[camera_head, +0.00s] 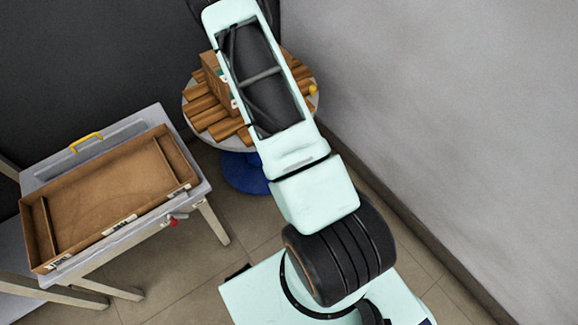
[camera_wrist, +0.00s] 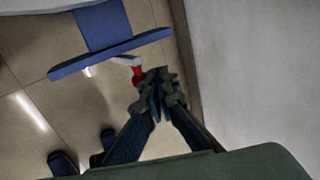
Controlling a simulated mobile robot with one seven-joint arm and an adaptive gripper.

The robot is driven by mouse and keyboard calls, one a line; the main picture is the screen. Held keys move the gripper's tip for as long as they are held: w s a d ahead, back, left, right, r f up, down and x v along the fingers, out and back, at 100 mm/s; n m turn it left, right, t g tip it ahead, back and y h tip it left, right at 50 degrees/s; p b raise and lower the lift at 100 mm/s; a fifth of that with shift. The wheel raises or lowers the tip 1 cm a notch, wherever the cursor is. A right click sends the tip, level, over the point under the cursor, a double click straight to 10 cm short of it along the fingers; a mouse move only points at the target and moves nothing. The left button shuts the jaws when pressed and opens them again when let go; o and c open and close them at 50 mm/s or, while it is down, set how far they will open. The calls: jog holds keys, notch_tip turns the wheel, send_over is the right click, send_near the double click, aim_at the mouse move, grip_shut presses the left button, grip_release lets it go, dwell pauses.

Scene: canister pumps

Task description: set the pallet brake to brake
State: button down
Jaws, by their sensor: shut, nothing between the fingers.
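A small lever with a white arm and a red end (camera_wrist: 138,74) sticks out by the edge of a blue base part (camera_wrist: 110,57) in the wrist view. It looks like the pallet brake, but its setting cannot be told. My gripper (camera_wrist: 157,82) is shut and empty, with its fingertips just right of the red end. Whether they touch cannot be told. In the head view, wooden slats like a pallet (camera_head: 205,106) lie on a round grey top above a blue base (camera_head: 240,176). My arm covers part of them, and my gripper is hidden there.
A brown cardboard box (camera_head: 214,75) stands on the slats. At left, a grey table (camera_head: 150,118) holds a shallow brown tray (camera_head: 48,236), with a red knob (camera_head: 173,222) at its front. A grey wall (camera_head: 460,110) rises close on the right. Tiled floor lies between.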

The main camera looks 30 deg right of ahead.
jog(key=shift+r, duration=0.1)
jog(key=shift+r+p, duration=0.75)
jog(key=shift+a+r+p, duration=0.1)
jog(key=shift+r+p, duration=0.2)
jog(key=shift+p, duration=0.05)
jog(key=p+v, duration=1.3)
jog(key=v, duration=1)
jog(key=shift+d+r+p, duration=0.3)
